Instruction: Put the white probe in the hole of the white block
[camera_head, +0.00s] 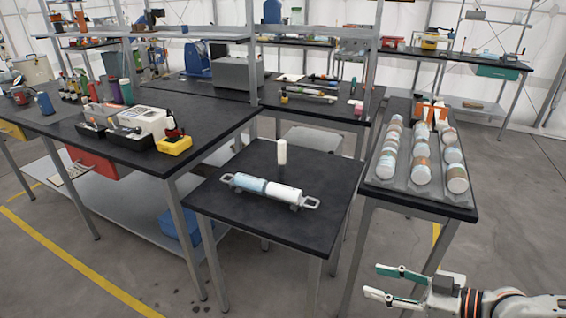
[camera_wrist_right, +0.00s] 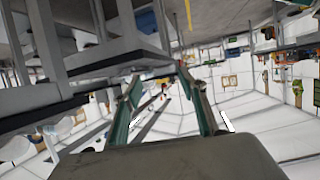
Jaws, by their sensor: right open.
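A long white and pale blue cylinder with a looped handle at each end (camera_head: 265,189) lies on the small black table (camera_head: 225,212) in the middle of the head view. Just behind it stands a slim upright piece, white on top (camera_head: 282,151) and dark below. I cannot tell for sure which of these is the probe, and I see no clear white block or hole. My right gripper (camera_head: 373,281) is open and empty at the lower right, in front of and well apart from the table. Its spread fingers also show in the right wrist view (camera_wrist_right: 158,78). My left gripper is out of view.
A black table (camera_head: 460,211) at the right holds a clear tray of several jars. A larger workbench (camera_head: 215,128) at the left carries tools, bottles and a yellow-and-black box (camera_head: 174,145). Table legs stand near my right arm. The floor at the front is clear.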

